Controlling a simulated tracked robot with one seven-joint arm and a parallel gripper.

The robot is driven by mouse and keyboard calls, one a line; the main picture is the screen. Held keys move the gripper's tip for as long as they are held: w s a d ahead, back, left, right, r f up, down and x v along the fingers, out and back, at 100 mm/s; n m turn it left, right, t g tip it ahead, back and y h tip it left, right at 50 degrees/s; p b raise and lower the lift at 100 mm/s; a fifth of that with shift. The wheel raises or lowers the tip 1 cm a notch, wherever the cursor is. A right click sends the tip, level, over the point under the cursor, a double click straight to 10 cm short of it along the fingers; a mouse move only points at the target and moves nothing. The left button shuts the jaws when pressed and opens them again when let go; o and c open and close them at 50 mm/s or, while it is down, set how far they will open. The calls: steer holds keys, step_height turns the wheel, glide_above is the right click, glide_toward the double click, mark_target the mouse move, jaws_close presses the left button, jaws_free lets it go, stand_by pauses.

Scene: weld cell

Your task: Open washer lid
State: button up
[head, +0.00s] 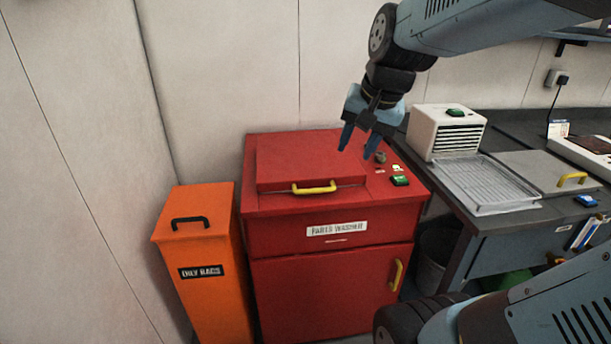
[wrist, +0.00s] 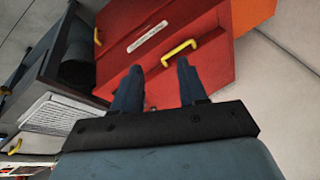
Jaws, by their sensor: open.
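The red parts washer (head: 330,262) stands against the wall, with a "PARTS WASHER" label on its front. Its lid (head: 305,158) lies shut on top, with a yellow handle (head: 314,188) at its front edge. My gripper (head: 358,152) is open and empty above the right rear of the washer, apart from the handle. In the wrist view my two fingers (wrist: 157,78) point toward the washer, and the yellow lid handle (wrist: 180,52) shows beyond them. The fingers hide part of the washer top in that view.
An orange oily rags bin (head: 198,255) stands left of the washer. To the right, a dark bench (head: 510,225) holds a white vented box (head: 447,130) and a wire tray (head: 483,184). A second yellow handle (head: 397,275) is on the washer's front door.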

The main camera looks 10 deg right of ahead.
steer(key=w+d+f+m+g+y, duration=0.15)
steer(key=w+f+m, duration=0.35)
steer(key=w, duration=0.5)
steer(key=m+y, duration=0.2)
steer(key=m, duration=0.6)
glide_toward(322, 189)
steer(key=x, duration=0.8)
steer(key=shift+w+a, duration=0.25)
steer(key=shift+a, duration=0.15)
jaws_close()
